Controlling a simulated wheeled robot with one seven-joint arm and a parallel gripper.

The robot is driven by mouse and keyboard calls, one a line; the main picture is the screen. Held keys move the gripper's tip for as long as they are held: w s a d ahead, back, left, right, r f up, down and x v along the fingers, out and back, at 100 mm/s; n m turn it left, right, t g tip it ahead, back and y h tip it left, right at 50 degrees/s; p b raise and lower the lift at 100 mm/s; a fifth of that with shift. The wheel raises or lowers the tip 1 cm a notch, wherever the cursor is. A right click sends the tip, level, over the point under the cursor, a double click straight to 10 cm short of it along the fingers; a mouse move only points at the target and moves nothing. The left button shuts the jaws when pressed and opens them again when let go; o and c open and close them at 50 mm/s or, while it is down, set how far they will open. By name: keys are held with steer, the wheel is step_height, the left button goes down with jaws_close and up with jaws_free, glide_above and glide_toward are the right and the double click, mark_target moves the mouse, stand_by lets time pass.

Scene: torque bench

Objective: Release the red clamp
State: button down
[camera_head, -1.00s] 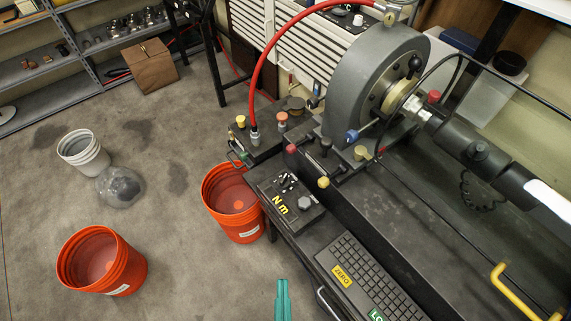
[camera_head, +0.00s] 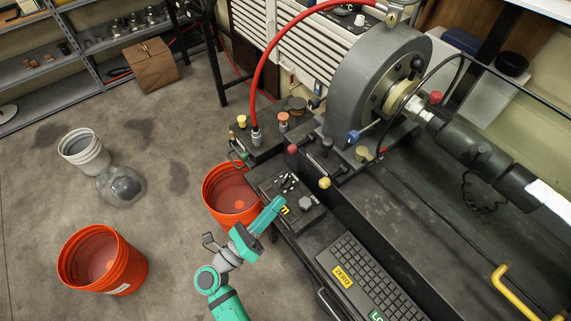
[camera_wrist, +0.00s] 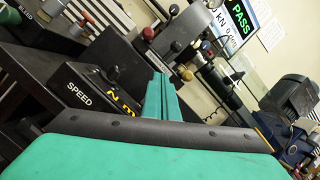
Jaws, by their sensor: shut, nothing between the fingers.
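A red knob (camera_head: 292,149) on a short lever sits at the front edge of the machine bed, left of a black knob; I take it as the red clamp. It also shows in the wrist view (camera_wrist: 148,34), beyond my fingers. A second red knob (camera_head: 436,97) is beside the chuck; I cannot tell whether it belongs to a clamp. My gripper (camera_head: 280,201) is teal, shut and empty, over the front part of the "Nm" control box. Its fingers, pressed together, show in the wrist view (camera_wrist: 160,77). It is apart from the red knob, nearer the front.
The control box (camera_head: 308,216) and keyboard (camera_head: 362,272) lie along the bench front. Yellow (camera_head: 324,183) and blue (camera_head: 353,136) knobs stand close to the red one. A red hose (camera_head: 256,75) arches behind. Orange buckets (camera_head: 122,275) stand on the floor.

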mark_target(302, 144)
steer(key=w+a+m, duration=0.1)
steer(key=w+a+f+m+g, duration=0.1)
steer(key=a+m+g, duration=0.1)
steer(key=shift+w+a+f, duration=0.15)
steer(key=shift+w+f, duration=0.2)
steer(key=shift+w, duration=0.05)
steer(key=x, duration=1)
steer(key=shift+w+a+r, duration=0.15)
steer(key=shift+w+r, duration=0.1)
steer(key=shift+r, duration=0.25)
steer(key=shift+w+a+r, duration=0.1)
steer(key=shift+w+r, duration=0.15)
steer(key=shift+r, duration=0.3)
steer(key=shift+w+a+r, duration=0.15)
steer(key=shift+w+r, duration=0.15)
steer(key=shift+r, duration=0.45)
steer(key=shift+w, duration=0.1)
